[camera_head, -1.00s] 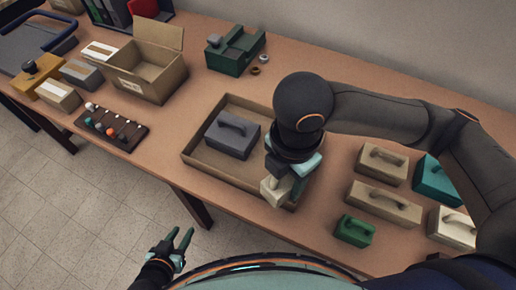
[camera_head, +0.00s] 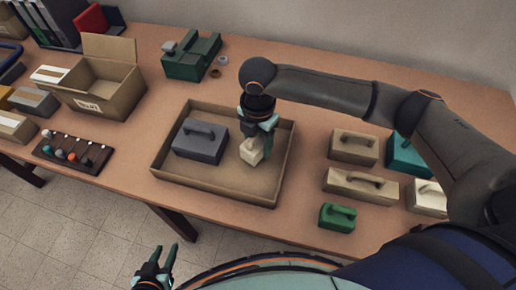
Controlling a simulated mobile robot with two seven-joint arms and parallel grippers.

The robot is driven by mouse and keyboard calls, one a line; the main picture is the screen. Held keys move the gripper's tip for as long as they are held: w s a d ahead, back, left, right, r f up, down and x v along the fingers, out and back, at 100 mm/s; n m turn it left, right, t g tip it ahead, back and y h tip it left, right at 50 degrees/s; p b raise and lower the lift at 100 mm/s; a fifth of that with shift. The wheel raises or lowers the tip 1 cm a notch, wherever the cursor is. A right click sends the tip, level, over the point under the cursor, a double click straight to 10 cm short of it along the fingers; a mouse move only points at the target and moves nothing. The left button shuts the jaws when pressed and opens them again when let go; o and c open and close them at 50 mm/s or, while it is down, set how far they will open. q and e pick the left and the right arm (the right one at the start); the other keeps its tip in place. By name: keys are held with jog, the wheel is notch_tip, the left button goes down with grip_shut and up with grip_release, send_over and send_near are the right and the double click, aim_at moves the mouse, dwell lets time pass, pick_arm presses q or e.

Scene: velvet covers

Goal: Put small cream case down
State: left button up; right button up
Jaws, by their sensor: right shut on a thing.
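The small cream case (camera_head: 251,153) is held in my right gripper (camera_head: 255,140), which is shut on it. It hangs over the right part of a shallow brown tray (camera_head: 222,194); whether its underside touches the tray floor I cannot tell. A grey case with a handle (camera_head: 199,145) sits in the left part of the tray, with a small gap to the cream case. My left gripper (camera_head: 166,258) is low at the bottom edge, off the table, with its two fingers apart and nothing between them.
Right of the tray stand two beige cases (camera_head: 352,150) (camera_head: 345,189), a green case (camera_head: 336,218), a teal case (camera_head: 407,160) and a cream-white case (camera_head: 424,204). An open cardboard box (camera_head: 113,104), a green device (camera_head: 190,63) and a dark peg board (camera_head: 67,164) stand left and behind.

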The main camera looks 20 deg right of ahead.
aim_at(258, 150)
jog(key=shift+f, duration=1.45)
jog(key=shift+s+f, duration=0.1)
jog(key=o, duration=1.4)
jog(key=shift+c, duration=0.2)
notch_tip(258, 150, up, 12)
jog(key=shift+r+p, duration=0.15)
jog(key=shift+p, duration=0.25)
